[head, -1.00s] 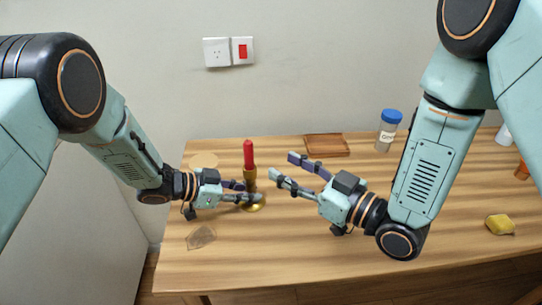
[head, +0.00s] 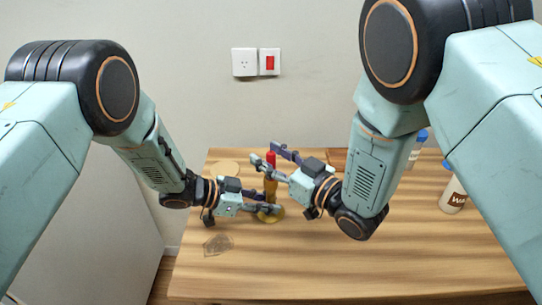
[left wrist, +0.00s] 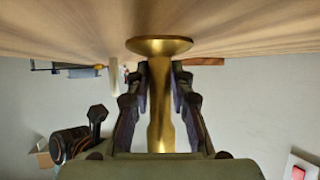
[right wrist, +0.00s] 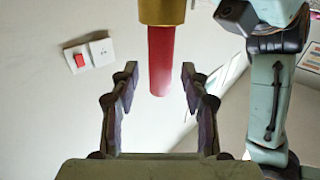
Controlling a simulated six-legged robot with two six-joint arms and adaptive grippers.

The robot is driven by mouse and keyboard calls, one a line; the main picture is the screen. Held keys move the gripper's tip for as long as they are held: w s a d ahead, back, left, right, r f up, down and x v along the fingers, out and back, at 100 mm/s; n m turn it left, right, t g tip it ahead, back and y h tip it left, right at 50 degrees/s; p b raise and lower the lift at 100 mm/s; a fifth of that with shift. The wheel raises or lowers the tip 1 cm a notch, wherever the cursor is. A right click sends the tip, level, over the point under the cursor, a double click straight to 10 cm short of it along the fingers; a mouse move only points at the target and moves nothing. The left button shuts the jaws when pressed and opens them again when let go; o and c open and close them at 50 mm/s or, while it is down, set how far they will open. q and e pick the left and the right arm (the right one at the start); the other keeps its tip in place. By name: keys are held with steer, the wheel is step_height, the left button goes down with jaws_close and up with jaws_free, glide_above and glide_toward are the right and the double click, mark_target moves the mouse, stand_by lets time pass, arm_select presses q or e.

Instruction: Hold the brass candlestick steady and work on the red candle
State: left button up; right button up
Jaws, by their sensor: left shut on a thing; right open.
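The brass candlestick (head: 270,188) stands upright on the wooden table, and the red candle (head: 271,159) stands in its top. My left gripper (head: 268,203) is shut on the candlestick's stem, low down above its round base. In the left wrist view, the brass stem (left wrist: 160,105) runs between the two fingers and the base is at the top. My right gripper (head: 264,155) is open at candle height. In the right wrist view, the candle (right wrist: 160,60) hangs between the spread fingers, with visible gaps on both sides, below the brass cup (right wrist: 161,12).
A round beige disc (head: 224,168) lies behind left of the candlestick, and a clear coaster (head: 218,244) lies in front left. A blue-capped bottle (head: 416,150) and a white bottle (head: 453,195) stand to the right. The table's front middle is clear.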

jaws_close()
stand_by(0.5)
steer(key=shift+r, duration=2.95)
